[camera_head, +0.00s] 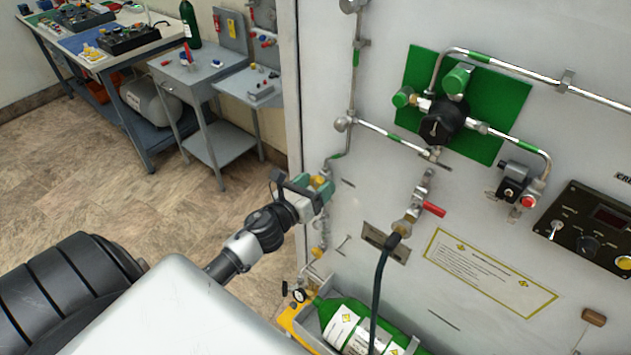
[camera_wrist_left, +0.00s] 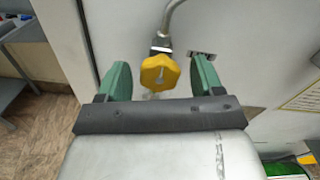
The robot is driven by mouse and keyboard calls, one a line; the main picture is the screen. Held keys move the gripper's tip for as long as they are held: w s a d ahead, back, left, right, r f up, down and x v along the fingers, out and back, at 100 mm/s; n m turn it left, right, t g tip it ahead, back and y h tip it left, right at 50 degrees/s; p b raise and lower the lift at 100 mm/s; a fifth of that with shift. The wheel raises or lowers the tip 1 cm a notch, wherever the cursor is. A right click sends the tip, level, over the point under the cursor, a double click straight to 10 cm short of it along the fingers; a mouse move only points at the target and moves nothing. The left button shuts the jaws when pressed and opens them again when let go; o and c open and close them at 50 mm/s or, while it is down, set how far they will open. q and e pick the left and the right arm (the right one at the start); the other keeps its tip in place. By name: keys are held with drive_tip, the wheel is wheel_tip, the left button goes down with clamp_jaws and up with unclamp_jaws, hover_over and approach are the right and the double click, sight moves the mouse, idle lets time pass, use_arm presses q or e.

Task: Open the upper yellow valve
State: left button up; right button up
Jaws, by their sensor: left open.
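The upper yellow valve (camera_wrist_left: 160,72) is a lobed yellow knob on a metal pipe fitting at the panel's left side. In the left wrist view it sits between the two green fingertips of my left gripper (camera_wrist_left: 160,80), with a gap on each side. In the head view my left gripper (camera_head: 318,188) is at the panel's left edge and partly hides the yellow knob (camera_head: 317,181). The gripper is open and holds nothing. A lower yellow valve (camera_head: 317,252) shows below it on the same pipe line. My right gripper is not in view.
The white panel (camera_head: 370,190) carries pipes, a green plate with a black regulator (camera_head: 443,122), a red-handled valve (camera_head: 433,209) and a black control box (camera_head: 590,240). A green cylinder (camera_head: 350,320) lies below. Workbenches (camera_head: 140,100) stand at the back left.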

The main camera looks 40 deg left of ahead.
use_arm(q)
drive_tip(key=shift+w, duration=0.2)
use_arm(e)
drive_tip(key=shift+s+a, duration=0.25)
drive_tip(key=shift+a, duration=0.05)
use_arm(q)
drive_tip(key=c, duration=0.9)
drive_tip(key=shift+c, duration=0.2)
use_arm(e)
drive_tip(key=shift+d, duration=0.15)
